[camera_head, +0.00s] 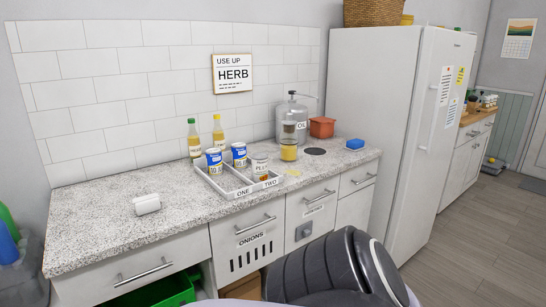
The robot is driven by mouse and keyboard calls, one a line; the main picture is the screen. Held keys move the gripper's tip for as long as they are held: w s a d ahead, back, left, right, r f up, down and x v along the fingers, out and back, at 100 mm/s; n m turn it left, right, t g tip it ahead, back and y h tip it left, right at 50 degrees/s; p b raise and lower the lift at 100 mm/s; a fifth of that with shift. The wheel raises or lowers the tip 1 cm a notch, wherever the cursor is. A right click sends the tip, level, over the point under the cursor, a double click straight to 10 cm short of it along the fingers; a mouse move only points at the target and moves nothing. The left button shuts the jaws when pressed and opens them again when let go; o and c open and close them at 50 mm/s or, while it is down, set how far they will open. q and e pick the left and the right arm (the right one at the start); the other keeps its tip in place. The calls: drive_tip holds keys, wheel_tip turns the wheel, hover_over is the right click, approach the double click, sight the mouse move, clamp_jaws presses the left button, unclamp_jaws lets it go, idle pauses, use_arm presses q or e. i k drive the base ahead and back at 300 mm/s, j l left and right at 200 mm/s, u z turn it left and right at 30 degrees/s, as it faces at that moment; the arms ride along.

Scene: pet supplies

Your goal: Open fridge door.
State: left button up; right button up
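A tall white fridge (370,110) stands right of the counter. Its broad side faces me, and its front door (429,155) faces right, seen at a steep angle. The door looks shut. Papers and a yellow note (460,76) are on the door. A long upright white strip (445,86) on the door may be its handle; I cannot be sure. Neither of my grippers is in view. A dark ribbed part with a pale rim at the bottom middle looks like part of my own body.
A wicker basket (370,12) sits on the fridge. Wood floor (490,240) is clear on the right.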

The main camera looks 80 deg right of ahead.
sight(446, 56)
drive_tip(key=z, duration=3.65)
drive_tip(key=i+z, duration=0.4)
drive_tip(key=i, duration=0.95)
